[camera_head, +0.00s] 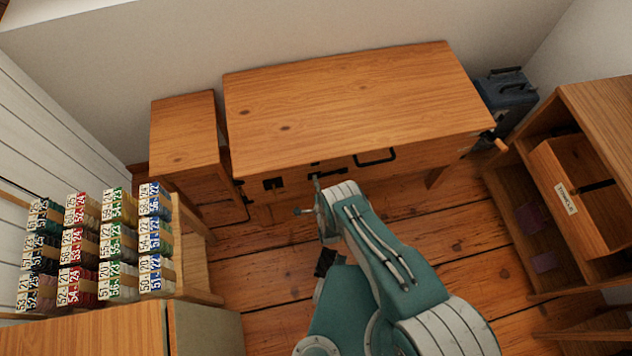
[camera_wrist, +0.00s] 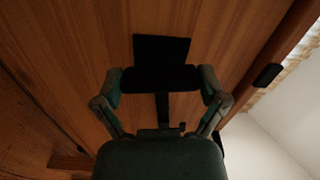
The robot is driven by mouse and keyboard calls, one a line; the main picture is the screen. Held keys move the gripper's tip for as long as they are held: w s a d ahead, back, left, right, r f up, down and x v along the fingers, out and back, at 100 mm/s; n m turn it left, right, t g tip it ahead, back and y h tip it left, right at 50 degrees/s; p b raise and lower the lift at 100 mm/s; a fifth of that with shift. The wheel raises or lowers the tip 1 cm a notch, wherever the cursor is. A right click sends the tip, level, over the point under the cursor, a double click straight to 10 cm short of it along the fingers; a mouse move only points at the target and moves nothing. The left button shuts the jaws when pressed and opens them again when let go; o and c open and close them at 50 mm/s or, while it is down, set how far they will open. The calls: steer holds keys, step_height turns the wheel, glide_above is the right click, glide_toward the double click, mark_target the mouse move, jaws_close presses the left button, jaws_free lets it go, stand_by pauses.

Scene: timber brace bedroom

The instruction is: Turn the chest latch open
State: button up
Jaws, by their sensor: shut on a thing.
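The wooden chest (camera_head: 350,105) stands against the back wall, with black fittings on its front. Its latch (camera_head: 328,168) is a short dark bar near the middle of the front, partly hidden by my arm. In the wrist view the dark latch bar (camera_wrist: 160,79) lies crosswise between my two fingers, in front of a black plate (camera_wrist: 161,45) on the wood. My gripper (camera_wrist: 160,85) is shut on this bar, a finger at each end. In the head view my gripper (camera_head: 315,180) is at the chest front, its fingertips hard to make out.
A black loop handle (camera_head: 375,160) is right of the latch. A small wooden cabinet (camera_head: 185,130) stands left of the chest. A rack with several numbered bundles (camera_head: 100,245) is at left. Open wooden shelving (camera_head: 530,240) is at right. Plank floor (camera_head: 470,240) is clear between.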

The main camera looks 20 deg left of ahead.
steer(key=shift+d+f+m, duration=0.2)
steer(key=shift+d+m, duration=0.1)
steer(key=shift+m, duration=0.6)
steer(key=o, duration=1)
steer(key=shift+f, duration=0.1)
steer(key=v, duration=0.7)
steer(key=shift+s, duration=0.2)
steer(key=shift+d, duration=0.1)
